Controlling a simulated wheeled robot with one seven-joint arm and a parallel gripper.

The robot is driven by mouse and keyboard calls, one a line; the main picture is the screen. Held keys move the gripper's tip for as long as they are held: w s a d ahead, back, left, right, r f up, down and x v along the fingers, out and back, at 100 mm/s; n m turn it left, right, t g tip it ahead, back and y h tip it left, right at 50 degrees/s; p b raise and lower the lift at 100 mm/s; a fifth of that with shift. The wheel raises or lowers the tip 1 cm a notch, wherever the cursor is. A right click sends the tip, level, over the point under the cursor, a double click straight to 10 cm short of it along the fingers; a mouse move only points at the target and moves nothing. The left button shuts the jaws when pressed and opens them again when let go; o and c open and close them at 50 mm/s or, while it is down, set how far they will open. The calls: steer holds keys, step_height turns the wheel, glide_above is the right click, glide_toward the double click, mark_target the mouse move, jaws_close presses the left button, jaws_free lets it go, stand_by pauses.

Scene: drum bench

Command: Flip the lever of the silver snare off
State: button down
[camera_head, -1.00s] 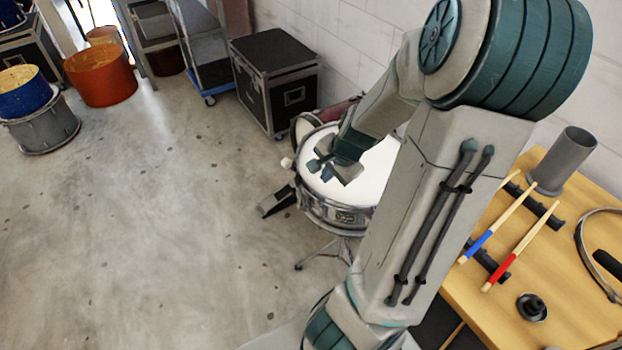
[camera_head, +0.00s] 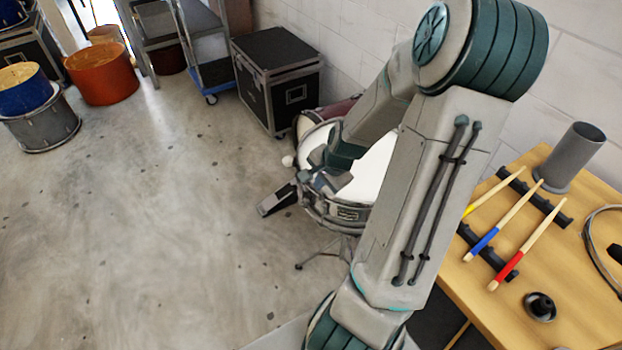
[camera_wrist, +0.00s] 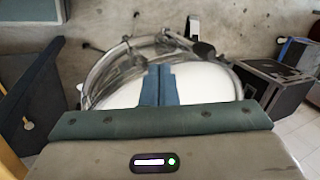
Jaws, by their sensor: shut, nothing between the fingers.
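The silver snare (camera_head: 372,178), a shallow drum with a white head and metal hoop, stands on a stand beyond my arm. In the wrist view its head (camera_wrist: 210,84) and hoop spread out behind my fingers. My gripper (camera_head: 326,184) is over the left side of the drum, near its rim. In the wrist view my gripper (camera_wrist: 158,72) shows two blue fingers together with nothing between them, pointing toward the hoop. I cannot make out the lever clearly. Part of the drum is hidden behind my arm.
A wooden table (camera_head: 462,290) at the right holds drumsticks (camera_head: 518,245) on black rests, a grey cup (camera_head: 570,158) and a black round part (camera_head: 539,306). A black case (camera_head: 277,80) stands behind the snare. A black pedal (camera_head: 277,200) lies left of it. The floor at left is open.

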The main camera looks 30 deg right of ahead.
mark_target(300, 189)
steer(key=shift+w+a+f, duration=0.2)
steer(key=shift+w+f, duration=0.15)
steer(key=shift+w, duration=0.45)
steer(key=shift+w+a+f, duration=0.15)
steer(key=shift+w+f, duration=0.25)
steer(key=shift+w, duration=0.4)
steer(key=shift+w+a+f, duration=0.2)
steer(key=shift+w+f, duration=0.15)
steer(key=shift+w, duration=0.45)
